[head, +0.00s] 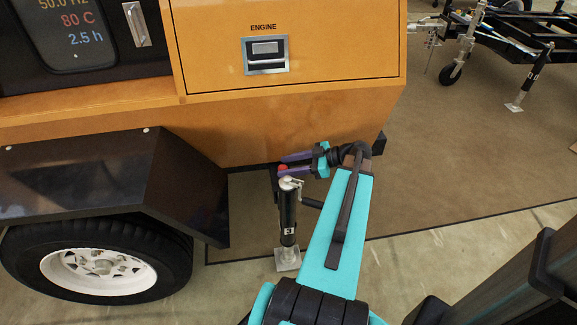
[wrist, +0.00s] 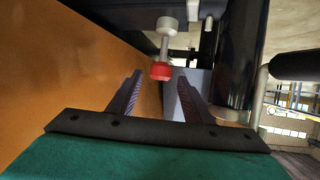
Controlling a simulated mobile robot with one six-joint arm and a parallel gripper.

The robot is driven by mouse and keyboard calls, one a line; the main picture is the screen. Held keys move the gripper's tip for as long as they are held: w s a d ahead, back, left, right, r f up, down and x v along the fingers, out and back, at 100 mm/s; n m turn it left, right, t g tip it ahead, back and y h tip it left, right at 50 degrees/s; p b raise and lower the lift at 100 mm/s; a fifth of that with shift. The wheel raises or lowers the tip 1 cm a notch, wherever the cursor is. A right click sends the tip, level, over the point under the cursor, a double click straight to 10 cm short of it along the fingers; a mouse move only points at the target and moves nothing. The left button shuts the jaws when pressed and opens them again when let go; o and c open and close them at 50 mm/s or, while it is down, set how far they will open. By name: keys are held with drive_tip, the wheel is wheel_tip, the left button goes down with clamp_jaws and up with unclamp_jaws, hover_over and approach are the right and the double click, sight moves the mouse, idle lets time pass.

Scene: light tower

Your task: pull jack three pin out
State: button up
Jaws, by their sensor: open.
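The jack (head: 288,215) is a black upright tube with a small white label, under the orange cabinet's lower edge, its foot on the floor.
The orange cabinet (head: 290,122) is close above and behind my gripper. The jack's crank handle (head: 313,203) sticks out below my gripper. A black fender (head: 110,180) and wheel (head: 95,268) are at left. Another trailer with a jack (head: 531,78) stands far right; floor between is clear.

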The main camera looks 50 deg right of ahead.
drive_tip(key=p+v, duration=0.2)
drive_tip(key=v, duration=1.1)
drive_tip(key=shift+s+d+r, duration=0.15)
drive_tip(key=shift+s+r, duration=0.1)
drive_tip(key=shift+s, duration=0.05)
drive_tip(key=shift+r, duration=0.15)
